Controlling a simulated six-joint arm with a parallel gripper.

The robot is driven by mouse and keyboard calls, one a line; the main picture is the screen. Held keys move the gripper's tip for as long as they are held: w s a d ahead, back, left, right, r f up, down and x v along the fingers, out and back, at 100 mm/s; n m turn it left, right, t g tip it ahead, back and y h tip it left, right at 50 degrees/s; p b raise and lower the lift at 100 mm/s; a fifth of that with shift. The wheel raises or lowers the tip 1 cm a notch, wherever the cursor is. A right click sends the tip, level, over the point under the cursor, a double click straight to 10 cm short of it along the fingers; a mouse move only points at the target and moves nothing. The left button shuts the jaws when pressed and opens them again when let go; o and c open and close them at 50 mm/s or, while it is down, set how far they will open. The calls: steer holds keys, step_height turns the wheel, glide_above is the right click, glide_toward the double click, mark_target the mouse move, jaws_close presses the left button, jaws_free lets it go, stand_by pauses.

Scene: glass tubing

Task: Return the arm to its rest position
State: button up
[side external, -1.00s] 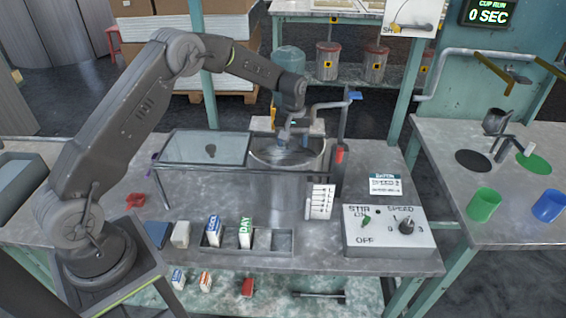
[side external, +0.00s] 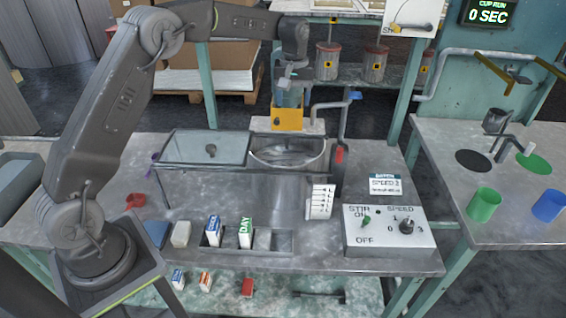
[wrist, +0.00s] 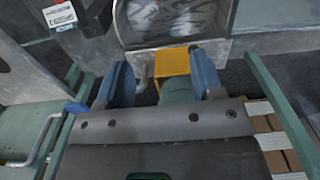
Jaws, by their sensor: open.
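My gripper (side external: 287,92) hangs above the far edge of the round basin (side external: 288,152) on the bench, its arm raised and reaching over the glass-walled tank (side external: 205,148). In the wrist view, its two blue fingers (wrist: 163,82) are spread apart with nothing held between them. A yellow plate (side external: 287,119) shows just below the gripper, and a yellow piece (wrist: 173,66) shows between the fingers in the wrist view. I cannot tell whether the gripper touches it.
A control box (side external: 388,231) and a speed sign (side external: 385,185) stand at the bench's right. A tray (side external: 273,241) with small cartons is in front. A pipe with a blue handle (side external: 354,96) rises right of the gripper. Green (side external: 484,204) and blue (side external: 549,206) cups stand on the right table.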

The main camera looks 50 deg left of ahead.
steer(key=shift+r, duration=0.15)
steer(key=s+d+r+m+t, duration=0.1)
steer(key=s+d+r+m, duration=0.15)
steer(key=s+r, duration=0.45)
steer(key=s+d+r+m+t, duration=0.2)
steer(key=s+d+r, duration=0.25)
steer(key=s, duration=0.45)
steer(key=s+d+f+m+t, duration=0.1)
steer(key=s+m, duration=0.1)
steer(key=s, duration=0.7)
steer(key=s+d+f+m+t, duration=0.1)
steer(key=s+d+f+m, duration=0.1)
steer(key=s, duration=0.7)
steer(key=shift+s+t, duration=0.3)
steer(key=shift+d+m, duration=0.1)
steer(key=shift+m, duration=0.15)
steer(key=shift+c, duration=0.3)
